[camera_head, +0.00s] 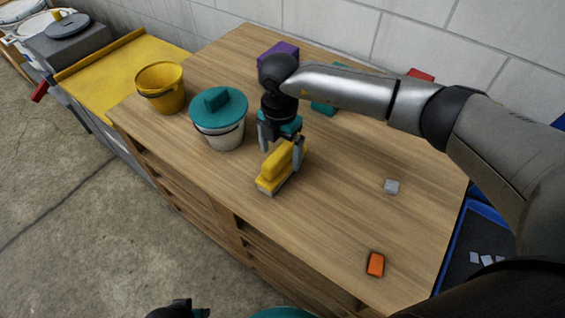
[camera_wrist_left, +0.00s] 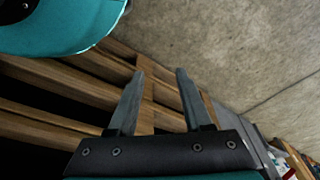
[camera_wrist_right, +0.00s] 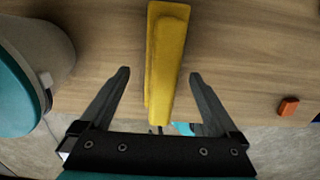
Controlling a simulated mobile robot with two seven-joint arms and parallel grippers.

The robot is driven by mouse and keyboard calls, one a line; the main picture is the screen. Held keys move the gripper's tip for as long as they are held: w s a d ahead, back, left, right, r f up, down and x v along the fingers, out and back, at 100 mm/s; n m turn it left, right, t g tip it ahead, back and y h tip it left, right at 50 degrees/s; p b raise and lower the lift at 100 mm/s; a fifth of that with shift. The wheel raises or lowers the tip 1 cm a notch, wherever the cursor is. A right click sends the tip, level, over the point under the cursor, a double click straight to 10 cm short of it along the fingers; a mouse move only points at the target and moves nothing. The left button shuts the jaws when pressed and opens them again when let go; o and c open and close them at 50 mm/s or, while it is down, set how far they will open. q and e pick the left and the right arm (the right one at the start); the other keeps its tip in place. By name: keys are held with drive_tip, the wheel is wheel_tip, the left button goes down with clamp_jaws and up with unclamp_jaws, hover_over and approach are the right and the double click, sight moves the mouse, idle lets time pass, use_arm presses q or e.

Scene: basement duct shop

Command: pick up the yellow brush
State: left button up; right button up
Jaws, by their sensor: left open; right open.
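The yellow brush (camera_head: 280,167) lies on the wooden workbench, with a yellow handle block above a pale bristle base. In the right wrist view the brush (camera_wrist_right: 166,60) runs lengthwise, its near end reaching between the fingers. My right gripper (camera_head: 281,160) is open at the brush, with a finger on either side of it; in the right wrist view gaps show between the fingers (camera_wrist_right: 160,75) and the brush. I cannot tell how low the fingertips are. My left gripper (camera_wrist_left: 160,75) is open and empty, in front of the bench's slatted side, away from the brush.
A lidded bucket (camera_head: 220,130) with a teal lid stands just left of the brush. A yellow bucket (camera_head: 161,90) is farther left. The front right is mostly clear.

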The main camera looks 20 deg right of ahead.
sight(282, 163)
drive_tip(key=f, duration=0.1)
drive_tip(key=f+b, duration=0.1)
drive_tip(key=shift+d+f, duration=0.3)
drive_tip(key=shift+f, duration=0.1)
use_arm(q)
drive_tip(key=shift+t, duration=0.3)
drive_tip(key=shift+w+d+r+b, duration=0.15)
drive_tip(key=shift+w+r, duration=0.25)
drive_tip(key=shift+r, duration=0.3)
drive_tip(key=shift+w+r+b, duration=0.2)
drive_tip(key=shift+w+r, duration=0.2)
drive_tip(key=shift+r, duration=0.3)
drive_tip(key=shift+w+d+r+b, duration=0.15)
drive_tip(key=shift+w+r, duration=0.25)
drive_tip(key=shift+r, duration=0.3)
use_arm(e)
drive_tip(key=shift+f, duration=0.8)
clamp_jaws()
